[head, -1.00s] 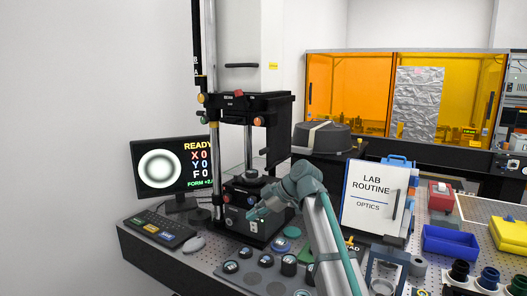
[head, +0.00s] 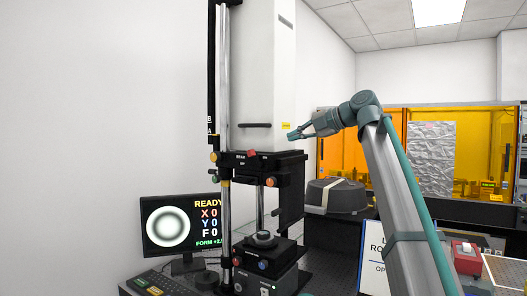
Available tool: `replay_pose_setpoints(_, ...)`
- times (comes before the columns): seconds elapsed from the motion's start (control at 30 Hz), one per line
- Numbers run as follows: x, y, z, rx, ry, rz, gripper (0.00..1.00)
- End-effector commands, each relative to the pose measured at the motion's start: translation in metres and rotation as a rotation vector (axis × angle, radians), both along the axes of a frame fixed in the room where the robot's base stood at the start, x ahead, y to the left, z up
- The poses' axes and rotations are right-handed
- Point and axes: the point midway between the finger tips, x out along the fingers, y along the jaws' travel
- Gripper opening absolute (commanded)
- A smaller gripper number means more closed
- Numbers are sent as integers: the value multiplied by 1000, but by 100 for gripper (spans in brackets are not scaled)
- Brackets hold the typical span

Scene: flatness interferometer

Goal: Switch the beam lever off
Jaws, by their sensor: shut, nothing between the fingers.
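The interferometer (head: 262,165) is a tall stand with a black upper stage on chrome columns, left of centre in the head view. A small red knob (head: 252,153) sits on the stage's front top edge, beside small white lettering that seems to read BEAM. It looks like the beam lever; its setting is too small to tell. My gripper (head: 291,136) is shut and empty. In the picture its tips are up and right of the red knob, apart from it, just above the stage's right end; their depth is unclear.
A monitor (head: 181,225) reading READY with a ring pattern stands at the left. A dark domed case (head: 337,196) stands behind on the right. My arm partly covers the white LAB ROUTINE board (head: 370,250).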

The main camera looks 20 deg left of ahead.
Motion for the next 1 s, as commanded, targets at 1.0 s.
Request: replay_pose_setpoints(1.0, 25, 106, -38, -1, 5, 1, 0)
